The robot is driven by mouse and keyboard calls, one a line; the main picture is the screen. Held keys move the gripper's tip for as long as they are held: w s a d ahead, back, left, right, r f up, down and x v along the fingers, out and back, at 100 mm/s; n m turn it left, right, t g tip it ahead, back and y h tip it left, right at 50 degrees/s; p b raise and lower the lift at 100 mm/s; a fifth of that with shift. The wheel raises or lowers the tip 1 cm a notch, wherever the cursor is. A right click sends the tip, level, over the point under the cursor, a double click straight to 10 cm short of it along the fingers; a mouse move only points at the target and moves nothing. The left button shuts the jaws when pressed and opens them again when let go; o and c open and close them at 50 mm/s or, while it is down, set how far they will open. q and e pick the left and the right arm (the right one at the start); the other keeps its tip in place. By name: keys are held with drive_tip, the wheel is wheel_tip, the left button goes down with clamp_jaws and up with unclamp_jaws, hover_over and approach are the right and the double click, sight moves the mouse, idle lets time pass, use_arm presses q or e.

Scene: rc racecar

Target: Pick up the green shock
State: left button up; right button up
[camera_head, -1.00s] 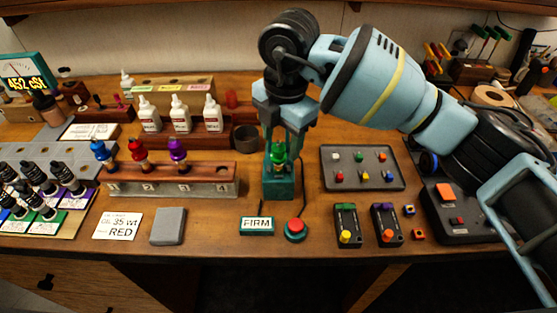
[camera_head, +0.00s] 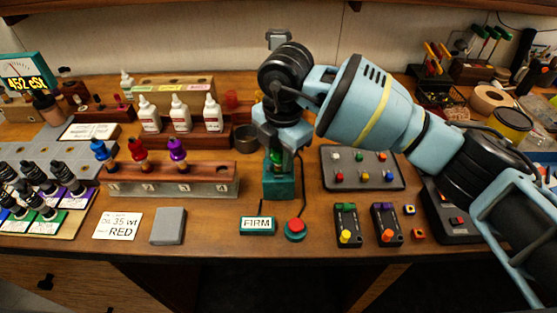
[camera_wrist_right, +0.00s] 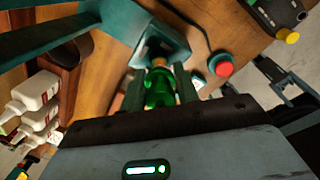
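The green shock (camera_head: 278,161) stands upright in the teal stand (camera_head: 279,187) in the middle of the bench. In the head view its upper part is mostly hidden by my right gripper (camera_head: 279,155), which points down over it. In the right wrist view the green shock (camera_wrist_right: 160,90) shows between the two fingers of my right gripper (camera_wrist_right: 158,88), one on each side. The fingers look open around it, with no clear sign of a grip. My left gripper is not in view.
A rack (camera_head: 170,180) left of the stand holds blue, red and purple shocks. A FIRM sign (camera_head: 257,226) and a red button (camera_head: 295,230) lie in front. White bottles stand behind left. A grey tray (camera_head: 362,185) of small coloured parts lies to the right.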

drive_tip(key=c, duration=0.5)
drive_tip(key=r, duration=0.7)
drive_tip(key=s+r, duration=0.1)
drive_tip(key=r, duration=0.3)
drive_tip(key=shift+s+r, duration=0.1)
drive_tip(key=shift+r, duration=0.2)
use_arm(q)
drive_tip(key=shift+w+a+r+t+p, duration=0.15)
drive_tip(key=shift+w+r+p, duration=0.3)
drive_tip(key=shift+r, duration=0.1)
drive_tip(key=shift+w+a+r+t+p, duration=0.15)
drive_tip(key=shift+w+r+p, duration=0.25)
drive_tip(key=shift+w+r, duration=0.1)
use_arm(e)
drive_tip(key=s, duration=1.4)
drive_tip(key=shift+r, duration=0.2)
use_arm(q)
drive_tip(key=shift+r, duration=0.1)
use_arm(e)
drive_tip(key=shift+r, duration=0.1)
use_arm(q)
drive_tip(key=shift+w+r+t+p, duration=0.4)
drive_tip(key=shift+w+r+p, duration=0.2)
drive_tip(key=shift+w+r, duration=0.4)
use_arm(e)
drive_tip(key=shift+r, duration=3.8)
